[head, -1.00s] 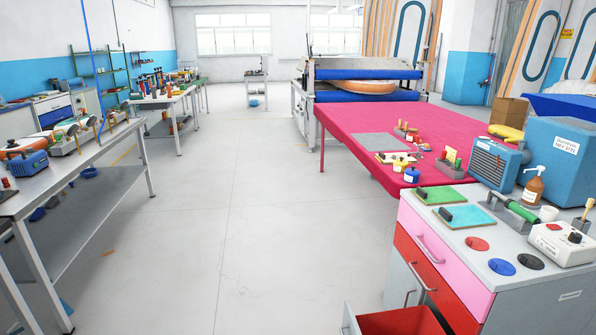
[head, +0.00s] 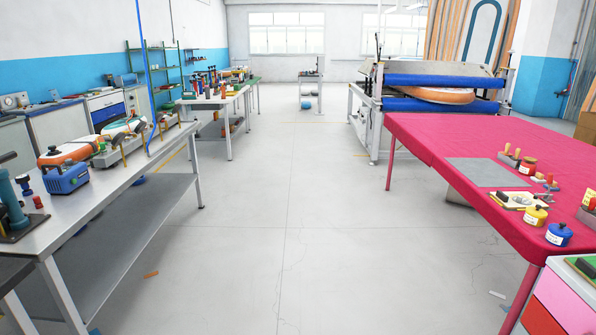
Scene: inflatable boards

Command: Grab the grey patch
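A flat grey rectangular sheet, which looks like the grey patch (head: 490,173), lies on the pink-covered table (head: 440,136) at the right, near its left edge. Nothing lies on top of it. A small board with tools (head: 517,201) lies just in front of it, close to its near edge. Neither of my grippers shows in the head view.
A yellow-lidded jar (head: 535,216) and a blue jar (head: 559,234) stand near the table's front corner. A drawer cabinet (head: 565,308) is at the lower right. A long metal workbench (head: 120,188) runs along the left. The floor between (head: 270,210) is mostly clear.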

